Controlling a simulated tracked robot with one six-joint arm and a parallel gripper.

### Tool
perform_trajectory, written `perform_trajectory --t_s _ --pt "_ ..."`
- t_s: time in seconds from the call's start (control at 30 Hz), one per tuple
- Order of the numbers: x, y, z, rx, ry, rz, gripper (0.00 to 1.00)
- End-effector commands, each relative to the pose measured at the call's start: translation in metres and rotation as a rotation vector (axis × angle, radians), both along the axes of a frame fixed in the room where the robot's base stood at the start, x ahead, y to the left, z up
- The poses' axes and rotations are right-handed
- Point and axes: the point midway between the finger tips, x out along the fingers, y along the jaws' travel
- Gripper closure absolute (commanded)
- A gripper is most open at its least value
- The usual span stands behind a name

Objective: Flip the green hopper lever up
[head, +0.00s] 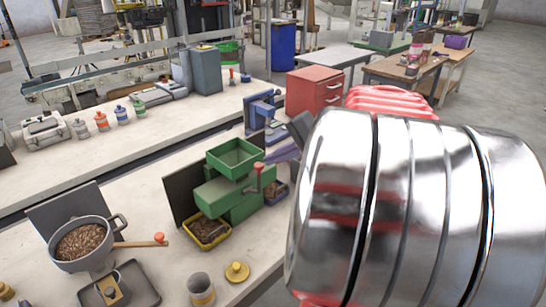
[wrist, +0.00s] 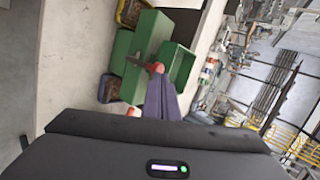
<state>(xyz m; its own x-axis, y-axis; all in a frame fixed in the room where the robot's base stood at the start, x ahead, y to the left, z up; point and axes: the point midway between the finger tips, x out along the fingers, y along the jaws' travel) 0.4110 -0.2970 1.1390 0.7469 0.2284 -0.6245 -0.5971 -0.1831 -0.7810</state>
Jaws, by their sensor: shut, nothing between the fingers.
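The green hopper machine (head: 232,196) stands on the bench in the head view, with an open square green tray (head: 235,157) on top. Its grey lever has a red knob (head: 258,166) at the end, on the side toward my arm. In the wrist view the green machine (wrist: 152,32) lies beyond my fingers, and the red knob (wrist: 157,67) shows right at their tips. My gripper (wrist: 161,80) is shut with nothing held. I cannot tell whether it touches the knob. In the head view my silver arm hides much of the gripper.
A yellow bin of pellets (head: 207,232) sits in front of the machine and a blue bin (head: 277,191) beside it. A pot of pellets (head: 82,243) with an orange-tipped handle stands at left. A blue machine (head: 262,109) is behind. A red cabinet (head: 314,92) stands farther back.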

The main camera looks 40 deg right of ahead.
Motion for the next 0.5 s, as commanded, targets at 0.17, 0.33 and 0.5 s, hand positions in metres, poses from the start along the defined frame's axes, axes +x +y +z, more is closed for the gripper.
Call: perform_trajectory --t_s 0.17,0.33,0.5 --pt "-0.016 -0.006 -0.001 0.0 0.0 0.002 1.0" --pt "-0.036 -0.014 0.018 -0.001 -0.001 0.001 1.0" --pt "-0.055 -0.02 0.039 -0.003 -0.001 0.002 1.0"
